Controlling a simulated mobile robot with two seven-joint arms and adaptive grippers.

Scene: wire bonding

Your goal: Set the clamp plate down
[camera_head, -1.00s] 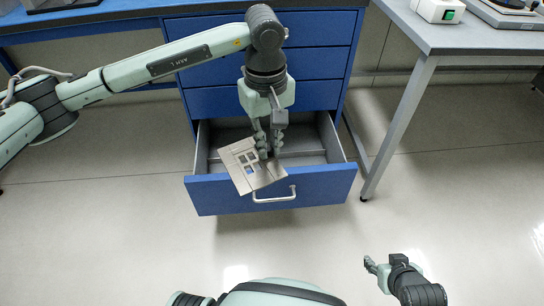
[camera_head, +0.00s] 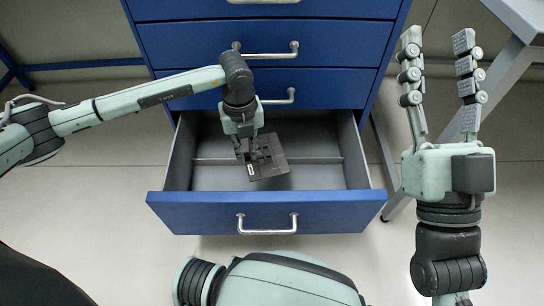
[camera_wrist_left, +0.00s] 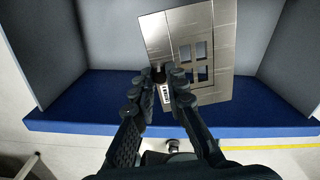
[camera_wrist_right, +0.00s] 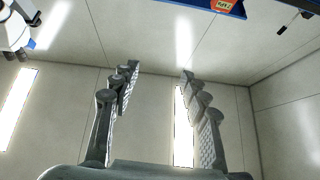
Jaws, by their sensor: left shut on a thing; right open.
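The clamp plate (camera_head: 268,160) is a flat grey metal plate with rectangular cut-outs, seen in the head view inside the outline of the open drawer (camera_head: 266,216). My left gripper (camera_head: 250,156) is shut on the plate near its left edge. In the left wrist view, the fingers (camera_wrist_left: 165,92) pinch the clamp plate (camera_wrist_left: 220,50) beside its windows, with the drawer's blue front edge behind. I cannot tell whether the plate touches the drawer floor. My right gripper (camera_head: 440,85) is open and empty, pointing up at the right; its spread fingers show in the right wrist view (camera_wrist_right: 158,80).
The drawer has grey walls and a divider across it; its right part (camera_head: 335,170) looks empty. Closed blue drawers (camera_head: 265,50) stand above it. A grey table leg (camera_head: 490,85) is at the right, behind my right gripper.

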